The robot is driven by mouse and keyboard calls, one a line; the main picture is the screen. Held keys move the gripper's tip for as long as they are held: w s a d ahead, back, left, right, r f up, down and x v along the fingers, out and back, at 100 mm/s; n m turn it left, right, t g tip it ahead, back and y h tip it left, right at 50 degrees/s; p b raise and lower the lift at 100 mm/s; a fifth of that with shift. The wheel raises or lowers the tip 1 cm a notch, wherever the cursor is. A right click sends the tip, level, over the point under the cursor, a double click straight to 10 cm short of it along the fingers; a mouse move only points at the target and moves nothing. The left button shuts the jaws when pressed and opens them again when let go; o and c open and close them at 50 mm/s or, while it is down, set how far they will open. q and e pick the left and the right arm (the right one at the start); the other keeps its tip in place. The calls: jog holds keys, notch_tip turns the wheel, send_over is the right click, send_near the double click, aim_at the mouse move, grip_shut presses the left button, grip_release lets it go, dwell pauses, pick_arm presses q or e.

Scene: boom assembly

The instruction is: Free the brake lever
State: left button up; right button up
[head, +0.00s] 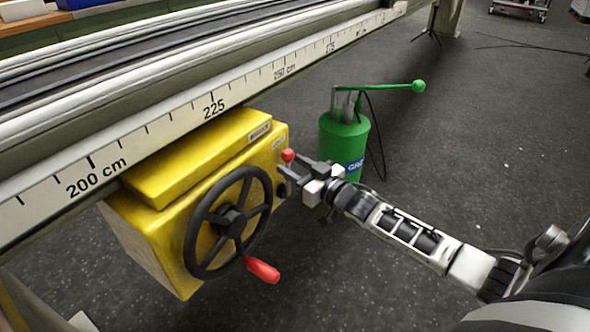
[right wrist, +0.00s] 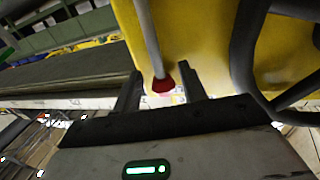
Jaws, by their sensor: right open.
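The brake lever shows as a small red knob (head: 288,155) at the right side of the yellow gearbox (head: 165,240) in the head view. In the right wrist view the red knob (right wrist: 163,84) sits at the end of a grey rod, between or just beyond my fingers. My right gripper (head: 290,172) is open at the lever; it also shows in the right wrist view (right wrist: 160,88). I cannot tell whether a finger touches the knob. My left gripper is not in view.
A black handwheel (head: 228,222) with a red handle (head: 262,270) is on the gearbox front, left of my right gripper. A long rail with a centimetre scale (head: 212,106) runs above. A green pump (head: 345,140) stands behind my gripper. Dark floor is open at right.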

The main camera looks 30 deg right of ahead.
jog(key=shift+w, duration=0.1)
grip_shut()
jog(key=shift+d+r, duration=0.1)
jog(key=shift+d, duration=0.05)
